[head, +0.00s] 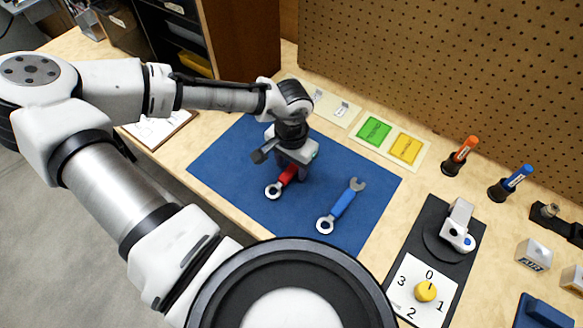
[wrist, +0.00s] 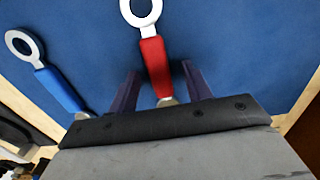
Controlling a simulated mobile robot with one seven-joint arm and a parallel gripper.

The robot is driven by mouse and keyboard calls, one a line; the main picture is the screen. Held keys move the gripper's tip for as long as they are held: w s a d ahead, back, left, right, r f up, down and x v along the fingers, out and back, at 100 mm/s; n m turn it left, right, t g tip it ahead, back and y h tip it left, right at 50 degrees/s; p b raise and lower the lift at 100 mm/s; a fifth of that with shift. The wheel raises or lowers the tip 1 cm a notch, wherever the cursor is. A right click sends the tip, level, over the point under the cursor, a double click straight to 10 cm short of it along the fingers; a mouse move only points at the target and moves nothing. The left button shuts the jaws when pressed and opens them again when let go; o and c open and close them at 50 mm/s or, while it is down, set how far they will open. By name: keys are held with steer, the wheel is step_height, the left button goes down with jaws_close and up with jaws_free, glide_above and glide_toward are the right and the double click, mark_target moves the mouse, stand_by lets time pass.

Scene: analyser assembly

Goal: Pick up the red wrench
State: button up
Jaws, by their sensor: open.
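The red wrench (head: 286,178) lies on the blue mat (head: 232,160), with its silver ring end toward the front and its other end hidden under my gripper in the head view. In the wrist view the red wrench (wrist: 154,62) runs between the two dark fingers of my gripper (wrist: 160,82), which are apart on either side of its red handle. My gripper (head: 292,168) points down over the handle. I cannot tell its exact height above the mat. The far jaw end of the wrench is partly hidden by the gripper body.
A blue wrench (head: 342,203) lies on the mat to the right; it also shows at left in the wrist view (wrist: 60,88). A dial panel (head: 408,290) stands at right. The mat's left part is clear.

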mark_target(292, 168)
jaws_close()
stand_by(0.3)
steer(key=shift+r, duration=0.15)
step_height(292, 168, up, 20)
stand_by(0.5)
